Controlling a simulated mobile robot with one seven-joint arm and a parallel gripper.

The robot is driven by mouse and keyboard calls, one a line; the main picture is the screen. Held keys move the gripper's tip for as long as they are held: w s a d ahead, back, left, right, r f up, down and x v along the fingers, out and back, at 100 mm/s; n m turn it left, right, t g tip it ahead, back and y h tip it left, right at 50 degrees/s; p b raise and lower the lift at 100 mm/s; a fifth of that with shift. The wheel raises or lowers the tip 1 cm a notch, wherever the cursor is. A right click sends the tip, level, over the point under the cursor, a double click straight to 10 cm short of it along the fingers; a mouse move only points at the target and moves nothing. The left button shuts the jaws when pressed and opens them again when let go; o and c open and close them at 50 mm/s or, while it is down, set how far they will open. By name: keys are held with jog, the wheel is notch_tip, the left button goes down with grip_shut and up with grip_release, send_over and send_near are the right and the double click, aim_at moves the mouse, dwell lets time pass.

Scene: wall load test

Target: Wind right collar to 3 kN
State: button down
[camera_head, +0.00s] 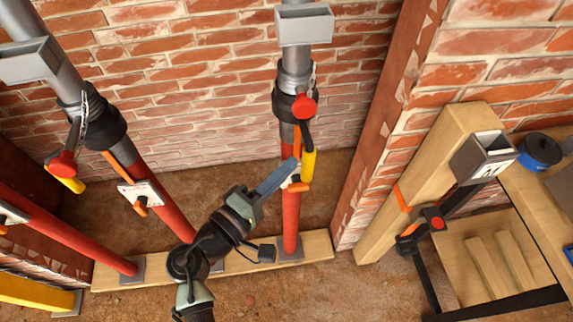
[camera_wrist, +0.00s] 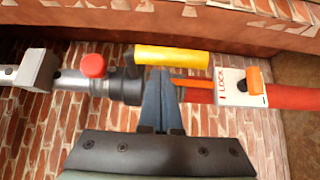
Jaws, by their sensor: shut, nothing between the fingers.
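The right prop has a grey upper tube and a red lower tube. Its black collar (camera_head: 292,82) carries a red knob (camera_head: 304,107) and a yellow handle (camera_head: 309,166). A white lock plate (camera_wrist: 237,87) marked "LOCK" has an orange lever (camera_wrist: 254,79). The collar also shows in the wrist view (camera_wrist: 126,86), with the yellow handle (camera_wrist: 172,54) above. My gripper (camera_head: 293,166) is shut and empty, its tips close to the yellow handle and an orange strip (camera_wrist: 193,83). I cannot tell whether they touch. A grey box (camera_head: 304,25) sits on the upper tube; no reading shows.
A left prop with a similar black collar (camera_head: 97,120) and grey box (camera_head: 30,61) leans beside it. The props stand on a timber sole plate (camera_head: 318,244). A brick wall is behind. A wooden post (camera_head: 425,180) and bench with a blue pot (camera_head: 540,150) are right.

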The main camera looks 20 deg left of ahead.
jog(key=shift+d, duration=0.1)
jog(key=shift+w+d, duration=0.35)
jog(key=shift+d, duration=0.35)
